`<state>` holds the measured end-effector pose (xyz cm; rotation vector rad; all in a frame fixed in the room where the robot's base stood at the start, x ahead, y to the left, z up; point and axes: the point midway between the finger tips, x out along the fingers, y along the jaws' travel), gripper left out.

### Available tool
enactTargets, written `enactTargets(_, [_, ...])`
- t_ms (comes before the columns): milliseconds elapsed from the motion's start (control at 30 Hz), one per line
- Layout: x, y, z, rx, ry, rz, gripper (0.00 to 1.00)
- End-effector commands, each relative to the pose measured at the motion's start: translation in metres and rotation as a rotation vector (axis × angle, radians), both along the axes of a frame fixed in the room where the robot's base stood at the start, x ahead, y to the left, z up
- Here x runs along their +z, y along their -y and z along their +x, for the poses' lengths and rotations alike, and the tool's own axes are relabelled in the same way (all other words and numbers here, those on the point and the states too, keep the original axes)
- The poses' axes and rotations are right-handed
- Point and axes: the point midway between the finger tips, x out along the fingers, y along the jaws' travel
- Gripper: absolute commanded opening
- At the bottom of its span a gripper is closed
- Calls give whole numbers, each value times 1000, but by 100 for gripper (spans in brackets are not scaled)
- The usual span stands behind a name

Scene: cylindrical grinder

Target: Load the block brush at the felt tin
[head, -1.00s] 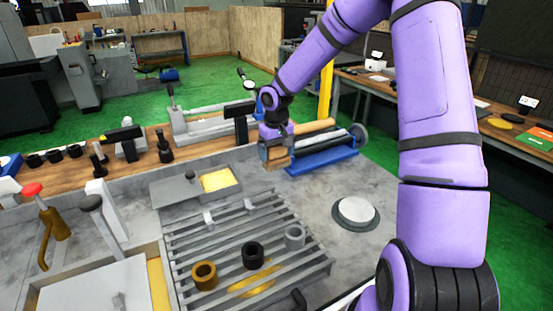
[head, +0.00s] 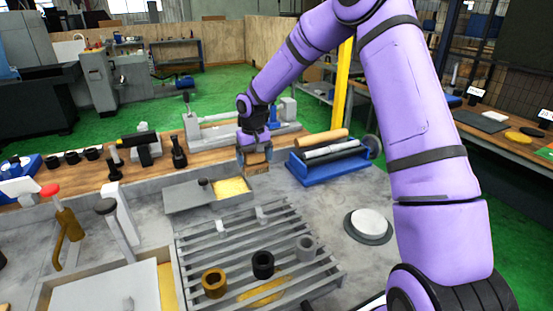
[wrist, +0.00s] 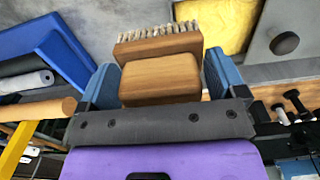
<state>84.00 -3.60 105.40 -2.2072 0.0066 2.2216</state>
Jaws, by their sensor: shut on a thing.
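My gripper (head: 254,151) is shut on the wooden block brush (head: 257,167). In the wrist view the brush (wrist: 160,82) sits between the blue finger pads, with its pale bristles facing away from the palm. The felt tin (head: 243,198) is a shallow grey box with yellow felt (head: 231,187) showing at its right end. A grey lid with a dark knob (head: 203,182) covers the left part. The brush is above and slightly right of the felt, apart from it. The wrist view also shows the yellow felt (wrist: 222,22) beyond the bristles, to the right.
A blue stand with rollers (head: 327,163) is close to the right of my gripper. A slatted grey rack (head: 220,240) holding several rings lies in front of the tin. A round white pad (head: 370,222) sits at right. Small fixtures (head: 147,148) line the wooden bench behind.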

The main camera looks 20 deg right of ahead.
Motion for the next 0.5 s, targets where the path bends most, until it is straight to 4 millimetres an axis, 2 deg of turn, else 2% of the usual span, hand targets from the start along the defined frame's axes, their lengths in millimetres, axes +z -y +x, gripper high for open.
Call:
enactTargets(33, [0, -15, 8, 6, 2, -1, 71])
enactTargets(200, [-1, -55, 26, 9, 4, -2, 71])
enactTargets(333, [-1, -76, 35, 11, 6, -3, 71])
enactTargets(500, [-1, -89, 39, 10, 6, -3, 71])
